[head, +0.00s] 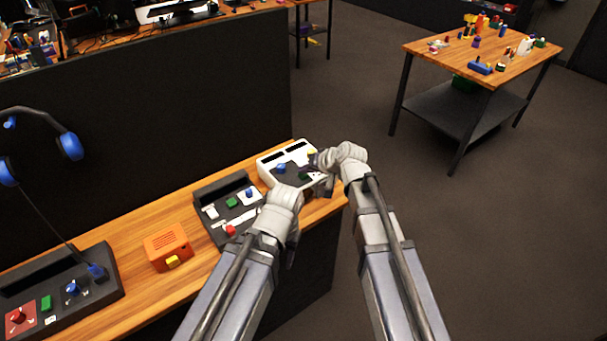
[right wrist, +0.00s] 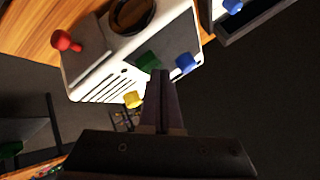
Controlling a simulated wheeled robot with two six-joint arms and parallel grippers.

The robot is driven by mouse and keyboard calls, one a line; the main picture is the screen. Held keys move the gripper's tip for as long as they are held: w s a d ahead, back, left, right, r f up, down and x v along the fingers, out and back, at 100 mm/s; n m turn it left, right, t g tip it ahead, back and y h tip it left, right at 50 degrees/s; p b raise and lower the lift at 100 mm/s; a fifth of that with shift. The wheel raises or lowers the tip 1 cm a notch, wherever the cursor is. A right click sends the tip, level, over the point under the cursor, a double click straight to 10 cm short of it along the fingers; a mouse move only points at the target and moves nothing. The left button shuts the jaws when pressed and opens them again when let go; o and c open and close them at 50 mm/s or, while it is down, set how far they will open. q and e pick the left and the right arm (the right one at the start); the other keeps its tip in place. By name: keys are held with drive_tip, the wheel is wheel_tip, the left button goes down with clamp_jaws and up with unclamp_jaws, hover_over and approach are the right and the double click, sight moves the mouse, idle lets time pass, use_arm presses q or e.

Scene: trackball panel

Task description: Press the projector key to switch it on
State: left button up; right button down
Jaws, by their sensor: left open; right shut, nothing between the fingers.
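A white trackball panel (head: 268,177) sits at the right end of the wooden desk. In the right wrist view it carries a red knob (right wrist: 65,40), a dark brown trackball (right wrist: 132,14), a green key (right wrist: 147,62), a blue knob (right wrist: 185,63) and a yellow knob (right wrist: 132,99). I cannot read a label that marks the projector key. My right gripper (right wrist: 163,76) is shut and empty, its tips beside the green key and blue knob in that view; contact cannot be told. My left gripper (head: 285,200) is open near the panel's front side, its fingers mostly hidden.
A dark panel (head: 208,190) with several coloured controls stands left of the white one. An orange box (head: 166,245) and another dark console (head: 85,300) with a microphone are further left. A black partition (head: 150,110) rises behind the desk.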

sight(305, 177)
drive_tip(key=shift+f, duration=0.1)
drive_tip(key=shift+f+b, duration=0.35)
drive_tip(key=shift+b, duration=0.15)
drive_tip(key=shift+r, duration=0.2)
drive_tip(key=shift+r+p, duration=0.25)
drive_tip(key=shift+p, duration=0.25)
drive_tip(key=shift+r, duration=0.1)
wheel_tip(305, 177, up, 6)
drive_tip(key=p, duration=0.6)
